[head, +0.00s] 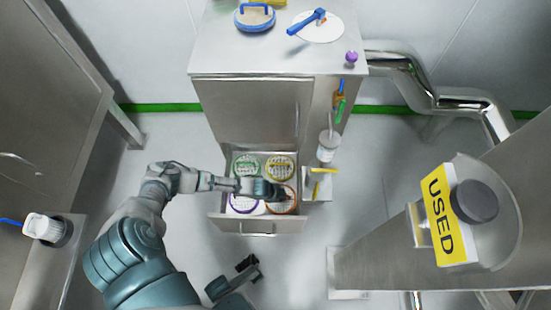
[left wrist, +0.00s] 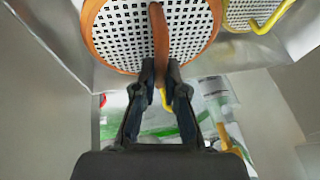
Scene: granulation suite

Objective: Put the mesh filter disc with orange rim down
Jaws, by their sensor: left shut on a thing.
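The mesh filter disc with orange rim (head: 290,208) is at the front right of the open drawer (head: 250,228), partly hidden by my left gripper (head: 280,192). In the left wrist view the disc (left wrist: 125,35) is white mesh with an orange bar handle (left wrist: 158,35). The fingers of my left gripper (left wrist: 161,75) are shut on the handle's near end. I cannot tell whether the disc touches the drawer floor. My right gripper (head: 247,265) is low in the head view, apart from the drawer; its jaws are too small to read.
Green (head: 245,165), yellow (head: 280,165) and purple-rimmed (head: 243,204) discs lie in the drawer. A side holder (head: 318,185) with a yellow-handled tool adjoins it at right. The cabinet top (head: 225,45) holds blue items. A USED sign (head: 438,215) stands at right.

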